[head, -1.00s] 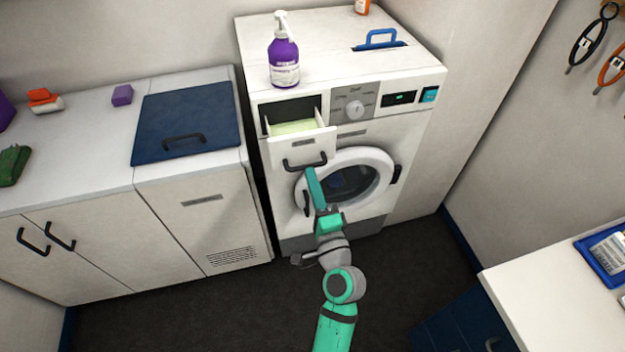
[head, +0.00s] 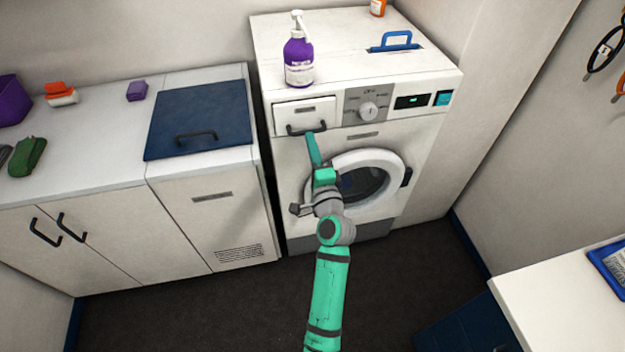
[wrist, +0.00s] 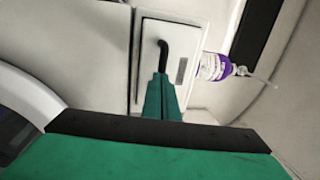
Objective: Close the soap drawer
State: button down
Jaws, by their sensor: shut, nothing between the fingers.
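The soap drawer (head: 304,115) is at the upper left of the washing machine's front. Its white front looks flush with the machine, and its inside no longer shows. Its dark bar handle (head: 306,129) is on the front. My gripper (head: 310,136) is shut and empty, with its fingertips at the handle, touching or very close to it. In the wrist view the shut green fingers (wrist: 161,98) point at the drawer front (wrist: 186,60) beside the handle (wrist: 163,50). The exact contact is hidden by the fingers.
The washing machine (head: 430,135) has its round door (head: 398,190) shut below my gripper. A white cabinet (head: 205,215) stands left. The dark floor (head: 200,315) in front is clear.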

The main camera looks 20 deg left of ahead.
jog(key=v, duration=1.4)
jog(key=shift+s, duration=0.15)
jog(key=s+d+f+n+g+h, duration=0.1)
jog(key=s+d+f+h, duration=0.3)
jog(key=s+f, duration=0.35)
jog(key=s+d+f+n+h, duration=0.1)
jog(key=s+d+f+h, duration=0.3)
jog(key=s+f, duration=0.3)
jog(key=s+d+r+n+h, duration=0.1)
jog(key=s+n, duration=0.4)
jog(key=s, duration=0.6)
jog(key=s+d+r+n+h, duration=0.1)
jog(key=s+d+r+n, duration=0.1)
jog(key=s, duration=0.9)
jog(key=r+n, duration=0.1)
jog(key=n, duration=0.1)
jog(key=shift+s+d+r+n+g, duration=0.2)
jog(key=shift+d+n+g, duration=0.15)
jog(key=shift+n+g, duration=0.05)
